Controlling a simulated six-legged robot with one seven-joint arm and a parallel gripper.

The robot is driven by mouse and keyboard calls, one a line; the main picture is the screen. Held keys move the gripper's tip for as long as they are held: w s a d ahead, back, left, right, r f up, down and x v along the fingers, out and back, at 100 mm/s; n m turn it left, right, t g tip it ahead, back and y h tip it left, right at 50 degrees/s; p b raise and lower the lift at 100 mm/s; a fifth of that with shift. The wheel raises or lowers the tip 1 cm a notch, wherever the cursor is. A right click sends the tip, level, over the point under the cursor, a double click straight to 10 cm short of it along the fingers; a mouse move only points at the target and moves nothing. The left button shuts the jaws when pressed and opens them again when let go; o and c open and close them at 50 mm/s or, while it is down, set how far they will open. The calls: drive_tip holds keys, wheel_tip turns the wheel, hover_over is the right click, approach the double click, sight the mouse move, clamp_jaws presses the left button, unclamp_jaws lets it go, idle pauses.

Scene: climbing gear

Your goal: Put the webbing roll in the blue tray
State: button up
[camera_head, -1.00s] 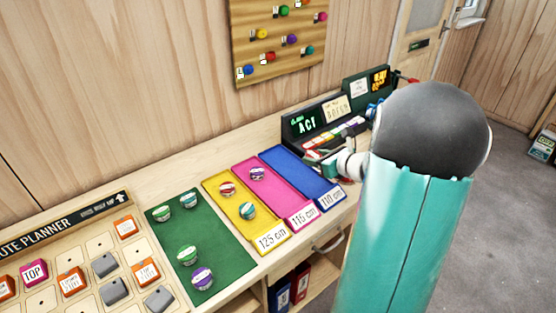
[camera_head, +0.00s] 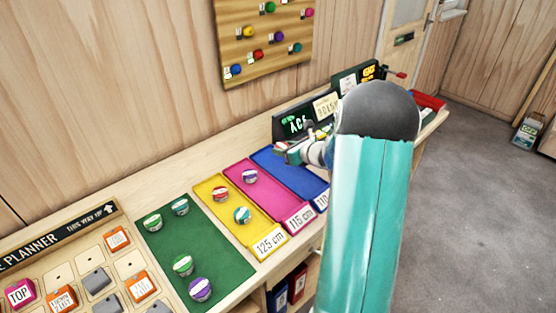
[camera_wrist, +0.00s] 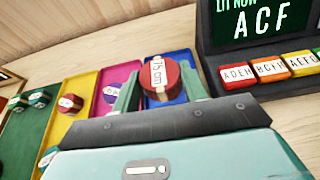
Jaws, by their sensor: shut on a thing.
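My gripper (camera_wrist: 158,88) is shut on a red webbing roll (camera_wrist: 165,72) with a white label that reads 75 cm. In the head view my gripper (camera_head: 287,151) holds the roll above the back part of the blue tray (camera_head: 298,180). In the wrist view the blue tray (camera_wrist: 187,60) shows behind and below the roll. The blue tray's visible floor is empty; its tag is partly hidden by my arm.
The pink tray (camera_head: 276,193) holds a purple roll. The yellow tray (camera_head: 210,190) holds a red roll and a teal roll. Several rolls lie on a green mat (camera_head: 210,250). A dark display (camera_head: 292,122) stands behind the blue tray.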

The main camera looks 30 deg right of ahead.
hover_over(279, 165)
drive_tip(key=f, duration=0.4)
drive_tip(key=shift+s+a+f, duration=0.15)
drive_tip(key=shift+s, duration=0.1)
drive_tip(key=f, duration=0.3)
drive_tip(key=shift+w+f, duration=0.25)
drive_tip(key=shift+f, duration=0.05)
drive_tip(key=o, duration=1)
drive_tip(key=shift+f, duration=0.1)
